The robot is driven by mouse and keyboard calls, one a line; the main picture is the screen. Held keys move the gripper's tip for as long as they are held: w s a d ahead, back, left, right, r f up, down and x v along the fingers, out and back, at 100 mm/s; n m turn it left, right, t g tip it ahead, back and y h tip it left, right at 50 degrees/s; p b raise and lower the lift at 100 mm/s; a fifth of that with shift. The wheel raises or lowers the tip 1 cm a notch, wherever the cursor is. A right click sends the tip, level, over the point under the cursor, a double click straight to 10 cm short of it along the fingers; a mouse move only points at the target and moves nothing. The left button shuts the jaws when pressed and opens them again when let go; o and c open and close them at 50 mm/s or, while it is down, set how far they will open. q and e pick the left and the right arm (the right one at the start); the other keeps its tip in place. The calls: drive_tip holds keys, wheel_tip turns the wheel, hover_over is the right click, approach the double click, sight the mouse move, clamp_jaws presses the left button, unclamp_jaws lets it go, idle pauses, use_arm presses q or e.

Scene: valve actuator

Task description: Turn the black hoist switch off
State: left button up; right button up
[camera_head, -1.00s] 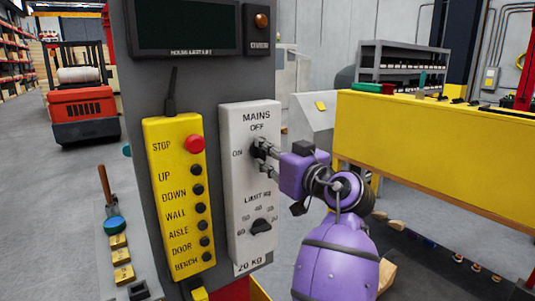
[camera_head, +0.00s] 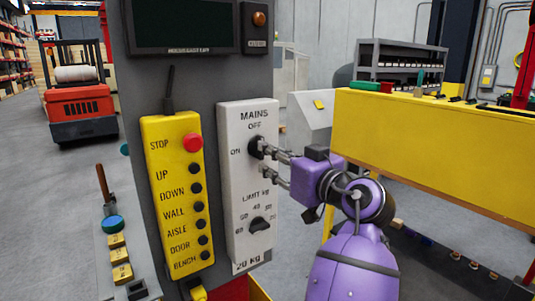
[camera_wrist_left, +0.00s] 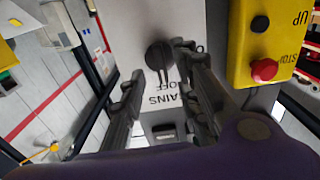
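The black MAINS switch knob (camera_head: 256,147) is on a white control box (camera_head: 240,200) with OFF printed above it and ON to its left. In the left wrist view the knob (camera_wrist_left: 160,56) has its mark toward the word OFF. My right gripper is out of view.
A yellow pendant (camera_head: 178,200) with a red STOP button and several black buttons hangs left of the white box. The LIMIT knob (camera_head: 259,226) is below. A yellow beam (camera_head: 430,145) lies to the right. A dark display (camera_head: 184,24) is above.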

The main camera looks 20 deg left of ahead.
use_arm(q)
drive_tip(key=v, duration=0.3)
drive_tip(key=shift+s+d, duration=0.15)
drive_tip(key=shift+s, duration=0.05)
